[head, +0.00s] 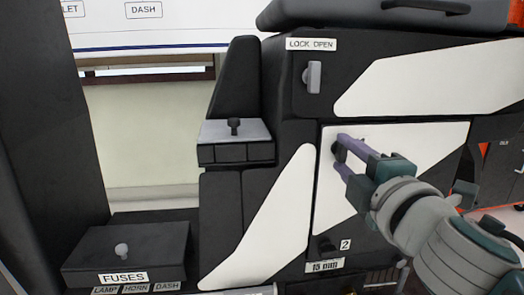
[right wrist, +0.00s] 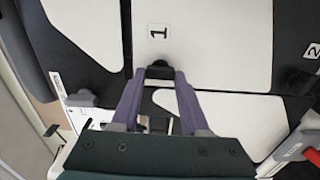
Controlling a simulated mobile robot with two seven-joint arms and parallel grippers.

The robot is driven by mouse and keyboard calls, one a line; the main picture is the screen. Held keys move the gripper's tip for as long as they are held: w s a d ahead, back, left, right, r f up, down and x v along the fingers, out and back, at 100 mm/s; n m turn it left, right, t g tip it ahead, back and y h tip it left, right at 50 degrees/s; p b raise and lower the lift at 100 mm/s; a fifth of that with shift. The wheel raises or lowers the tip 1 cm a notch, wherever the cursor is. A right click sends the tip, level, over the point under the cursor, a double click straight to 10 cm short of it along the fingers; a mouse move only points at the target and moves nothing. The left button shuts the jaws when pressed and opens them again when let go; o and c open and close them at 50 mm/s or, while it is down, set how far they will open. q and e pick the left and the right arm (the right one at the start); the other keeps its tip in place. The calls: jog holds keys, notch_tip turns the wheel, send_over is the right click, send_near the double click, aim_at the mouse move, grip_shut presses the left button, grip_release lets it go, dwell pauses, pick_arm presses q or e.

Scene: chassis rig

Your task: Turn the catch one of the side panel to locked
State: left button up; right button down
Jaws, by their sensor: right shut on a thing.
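The side panel (head: 440,140) is black and white on the front of the chassis. My right gripper (head: 341,152) reaches it from the right, its purple fingers shut on catch one, a small dark knob (head: 336,150). In the right wrist view, catch one (right wrist: 159,70) sits between the fingertips of the gripper (right wrist: 160,76), just below a "1" label (right wrist: 158,31). The fingers hide part of the knob, so its turn angle is hard to tell. A second dark knob (head: 325,246) is lower down, beside a "2" label. My left gripper is not in view.
A grey lever (head: 313,77) stands under a "LOCK OPEN" label (head: 311,44) above the panel. A box lid marked "FUSES" (head: 128,252) with a pale knob is at the lower left. A grey-topped block (head: 235,132) with a dark knob stands left of the panel.

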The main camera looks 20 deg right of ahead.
jog(key=shift+n, duration=0.3)
jog(key=shift+c, duration=2)
grip_release()
jog(key=shift+s, duration=0.1)
jog(key=v, duration=0.9)
jog(key=shift+s+a+b, duration=0.15)
jog(key=shift+s+b, duration=0.2)
jog(key=shift+b, duration=0.05)
